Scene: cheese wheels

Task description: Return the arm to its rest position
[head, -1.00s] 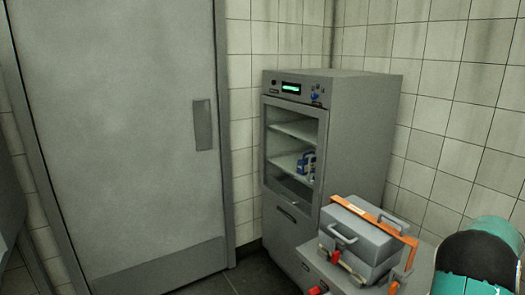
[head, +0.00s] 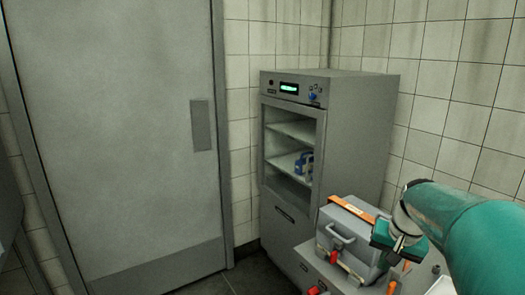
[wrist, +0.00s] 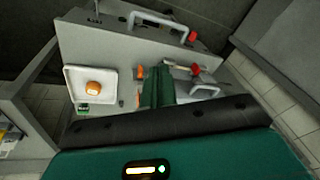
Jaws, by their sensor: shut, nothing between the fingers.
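My gripper (head: 400,247) shows in the head view at the lower right, at the end of my teal arm. It is shut and empty, in front of the right side of a grey case (head: 343,222). I cannot tell whether it touches the case. In the wrist view my teal gripper (wrist: 157,82) points away from the camera, over the grey top of a cart or cabinet (wrist: 112,55).
A white tray (wrist: 72,74) holding a round orange item (wrist: 94,88) lies on that top. A glass-fronted grey cabinet (head: 358,125) stands in the corner beside a closed grey door (head: 120,130). Tiled walls (head: 460,90) close off the right.

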